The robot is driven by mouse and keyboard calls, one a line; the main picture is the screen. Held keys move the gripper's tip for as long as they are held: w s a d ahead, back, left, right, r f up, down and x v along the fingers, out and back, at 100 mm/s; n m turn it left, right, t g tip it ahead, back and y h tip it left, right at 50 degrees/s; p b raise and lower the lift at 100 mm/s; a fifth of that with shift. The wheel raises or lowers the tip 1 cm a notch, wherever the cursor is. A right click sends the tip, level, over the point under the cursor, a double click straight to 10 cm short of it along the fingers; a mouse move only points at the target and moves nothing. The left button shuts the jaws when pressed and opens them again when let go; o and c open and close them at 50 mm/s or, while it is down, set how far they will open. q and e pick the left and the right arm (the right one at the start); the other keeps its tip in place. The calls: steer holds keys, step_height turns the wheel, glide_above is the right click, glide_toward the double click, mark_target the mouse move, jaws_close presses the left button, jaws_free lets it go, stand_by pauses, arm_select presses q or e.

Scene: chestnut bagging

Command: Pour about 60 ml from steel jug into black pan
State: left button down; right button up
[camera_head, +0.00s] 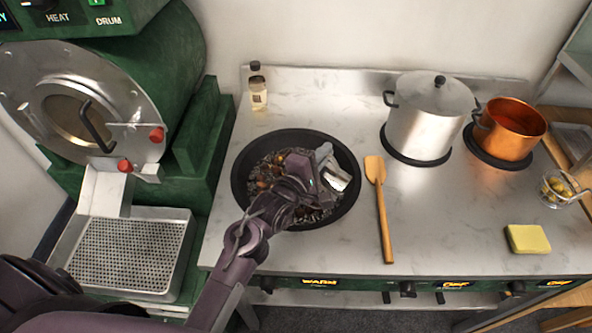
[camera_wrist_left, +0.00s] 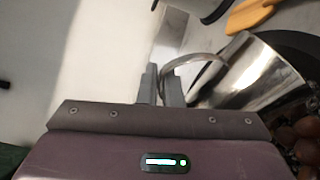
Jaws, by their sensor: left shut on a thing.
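The black pan (camera_head: 243,196) sits on the left of the steel counter, with brown chestnuts and dark bits in it. My left gripper (camera_head: 322,163) is over the pan, shut on the handle of the steel jug (camera_head: 338,181). In the left wrist view the fingers (camera_wrist_left: 162,88) close on the curved handle of the jug (camera_wrist_left: 245,72). The jug is tilted, and the dark pan (camera_wrist_left: 296,45) and chestnuts show beside it. My arm hides part of the pan. I cannot make out a stream or the level in the jug. My right gripper is not in view.
A wooden spatula (camera_head: 384,215) lies right of the pan. A lidded steel pot (camera_head: 425,125) and a copper pot (camera_head: 508,130) stand behind. A small bottle (camera_head: 258,92) is at back left, a yellow sponge (camera_head: 528,239) at front right. A roaster (camera_head: 85,110) stands left.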

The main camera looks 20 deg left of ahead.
mark_target(336, 165)
arm_select(q)
steer(key=shift+w+a+r, duration=0.1)
steer(key=shift+a+r, duration=0.05)
steer(key=shift+s+d+f+b, duration=0.2)
steer(key=shift+d+f+b, duration=0.25)
steer(key=shift+d, duration=0.05)
steer(key=d+m+p, duration=0.1)
steer(key=d+r+m+p, duration=0.1)
steer(key=shift+s+d+r+m, duration=0.2)
steer(key=shift+s+d+m, duration=0.1)
steer(key=shift+s+m, duration=0.1)
steer(key=shift+s+d+m+p, duration=0.1)
steer(key=shift+d+m+p, duration=0.2)
steer(key=shift+m, duration=0.1)
steer(key=shift+s+d+f+m, duration=0.1)
steer(key=shift+d+f+m, duration=0.15)
steer(key=shift+f+m, duration=0.25)
steer(key=shift+d+f+m, duration=0.25)
steer(key=shift+f+m, duration=0.15)
steer(key=shift+m, duration=0.1)
steer(key=shift+d, duration=0.1)
